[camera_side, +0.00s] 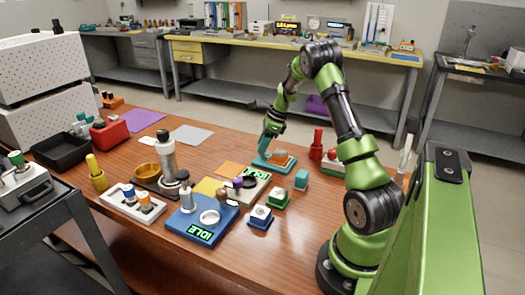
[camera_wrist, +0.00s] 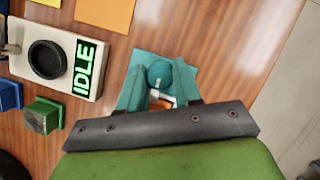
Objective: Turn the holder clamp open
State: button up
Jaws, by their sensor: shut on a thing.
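The holder is a teal base (camera_side: 262,163) with an orange part (camera_side: 281,156) on it, near the far middle of the table in the side view. In the wrist view its teal plate (camera_wrist: 180,58) carries a round teal knob (camera_wrist: 159,73), and a small orange and white clamp piece (camera_wrist: 163,98) shows between my fingers. My gripper (camera_side: 267,147) points down at the holder from above. In the wrist view its two teal fingers (camera_wrist: 160,92) are on either side of the clamp, shut on it. The contact is partly hidden by the fingers.
A pale device (camera_wrist: 63,60) with a green IDLE display stands left of the holder in the wrist view, with a green block (camera_wrist: 43,115) below it. Bare wood lies right of the holder.

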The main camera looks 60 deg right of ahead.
jog(key=shift+n, duration=0.4)
jog(key=shift+c, duration=0.4)
jog(key=n+g+y, duration=0.1)
jog(key=n, duration=0.2)
jog(key=shift+d, duration=0.15)
jog(key=n+g, duration=0.1)
jog(key=n, duration=0.1)
jog(key=n+y, duration=0.1)
jog(key=n, duration=0.2)
jog(key=shift+w+n+g, duration=0.15)
jog(key=shift+n+g, duration=0.15)
jog(key=shift+g, duration=0.1)
jog(key=n, duration=0.2)
jog(key=n+g, duration=0.1)
jog(key=n, duration=0.1)
jog(key=shift+w+g, duration=0.1)
jog(key=shift+g, duration=0.2)
jog(key=n+g, duration=0.1)
jog(key=n, duration=0.3)
jog(key=shift+g, duration=0.3)
jog(key=shift+n, duration=0.4)
jog(key=o, duration=1)
jog(key=shift+o, duration=0.2)
